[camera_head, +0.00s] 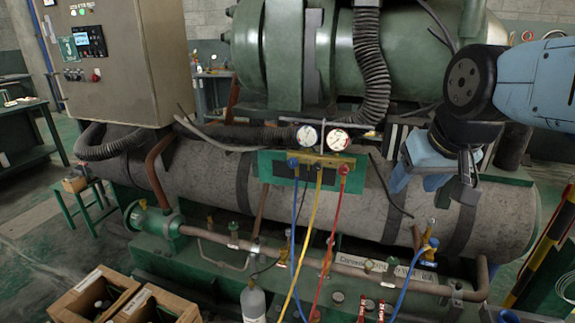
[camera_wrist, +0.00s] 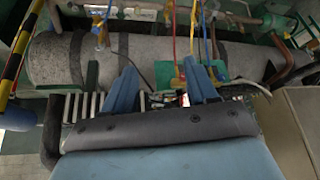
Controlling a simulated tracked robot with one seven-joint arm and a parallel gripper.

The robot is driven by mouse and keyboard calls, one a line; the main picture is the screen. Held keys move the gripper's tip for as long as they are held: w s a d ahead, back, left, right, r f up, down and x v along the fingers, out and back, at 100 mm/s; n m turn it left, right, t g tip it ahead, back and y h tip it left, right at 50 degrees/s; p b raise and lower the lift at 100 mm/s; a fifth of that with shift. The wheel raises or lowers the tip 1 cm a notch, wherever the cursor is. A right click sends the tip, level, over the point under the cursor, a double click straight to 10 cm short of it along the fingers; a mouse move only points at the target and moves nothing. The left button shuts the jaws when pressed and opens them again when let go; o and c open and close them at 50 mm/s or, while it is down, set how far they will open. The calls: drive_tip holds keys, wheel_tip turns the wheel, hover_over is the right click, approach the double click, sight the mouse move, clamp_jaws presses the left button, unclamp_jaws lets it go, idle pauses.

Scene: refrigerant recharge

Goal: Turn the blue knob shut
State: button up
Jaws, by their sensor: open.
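The blue knob (camera_head: 292,162) is at the left end of the green manifold plate (camera_head: 268,172) in the head view. It sits below two round gauges (camera_head: 322,138), with a red knob (camera_head: 343,170) at the right end. My gripper (camera_head: 418,183) is to the right of the manifold, its blue fingers apart and empty, not touching the knobs. In the wrist view my open gripper (camera_wrist: 160,90) spreads over the tank side, and the red knob (camera_wrist: 181,74) shows close to the right finger.
Blue, yellow (camera_head: 303,240) and red hoses hang below the manifold. A large grey tank (camera_head: 220,180) lies behind it. A thick black corrugated hose (camera_head: 371,60) comes down above. A yellow-black bar (camera_head: 540,245) stands at right. Wooden crates (camera_head: 95,290) are at lower left.

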drive_tip(key=w+a+f+t+y, duration=0.2)
drive_tip(key=w+a+t, duration=0.1)
drive_tip(key=w+a, duration=0.7)
drive_tip(key=w+a+f+t+y, duration=0.2)
drive_tip(key=w+a+t, duration=0.1)
drive_tip(key=w+a, duration=0.65)
drive_tip(key=m+t+h, duration=0.2)
drive_tip(key=h, duration=0.2)
approach(291, 164)
drive_tip(key=a, duration=0.3)
drive_tip(key=s+a+f+t+h, duration=0.2)
drive_tip(key=s+f+t+h, duration=0.15)
drive_tip(key=h, duration=0.25)
drive_tip(key=shift+m, duration=0.4)
drive_tip(key=x, duration=1.3)
drive_tip(key=shift+s+d+f, duration=0.1)
drive_tip(key=shift+d+f, duration=0.05)
drive_tip(key=shift+d, duration=0.1)
